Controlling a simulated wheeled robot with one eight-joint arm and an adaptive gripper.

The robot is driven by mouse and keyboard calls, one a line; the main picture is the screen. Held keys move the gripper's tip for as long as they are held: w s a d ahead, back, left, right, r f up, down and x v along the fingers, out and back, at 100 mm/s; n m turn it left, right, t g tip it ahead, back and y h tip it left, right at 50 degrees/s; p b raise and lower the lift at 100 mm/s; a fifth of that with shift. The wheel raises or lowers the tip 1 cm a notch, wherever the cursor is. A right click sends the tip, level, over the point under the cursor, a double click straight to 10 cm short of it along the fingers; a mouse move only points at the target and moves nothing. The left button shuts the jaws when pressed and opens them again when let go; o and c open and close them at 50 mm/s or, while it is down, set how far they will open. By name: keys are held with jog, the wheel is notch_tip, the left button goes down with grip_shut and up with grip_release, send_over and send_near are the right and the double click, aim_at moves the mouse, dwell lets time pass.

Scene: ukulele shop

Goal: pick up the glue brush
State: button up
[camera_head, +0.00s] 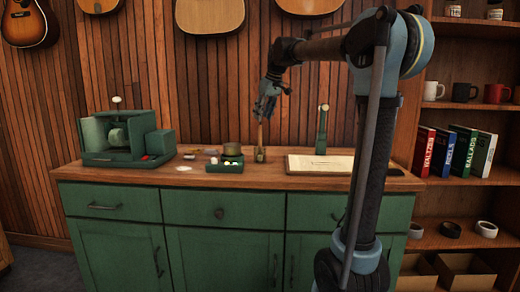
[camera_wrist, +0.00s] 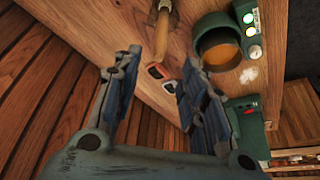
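The glue brush appears to be the slim wooden-handled thing (camera_head: 260,136) standing upright on the green cabinet's wooden top, its lower end at a small brass-coloured base. In the wrist view, its tan handle (camera_wrist: 163,32) shows at the top, just beyond and roughly between my fingertips. My gripper (camera_head: 264,115) points down right above it. In the wrist view, my gripper (camera_wrist: 158,68) has its two fingers spread apart with nothing between them. I cannot tell whether a fingertip touches the handle.
A green machine (camera_head: 125,135) stands further left. An open book (camera_head: 318,164) and a green upright stand (camera_head: 322,132) are to the right.

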aim_at(260, 132)
jog(key=x, duration=1.1)
jog(key=shift+w+d, duration=0.15)
grip_shut()
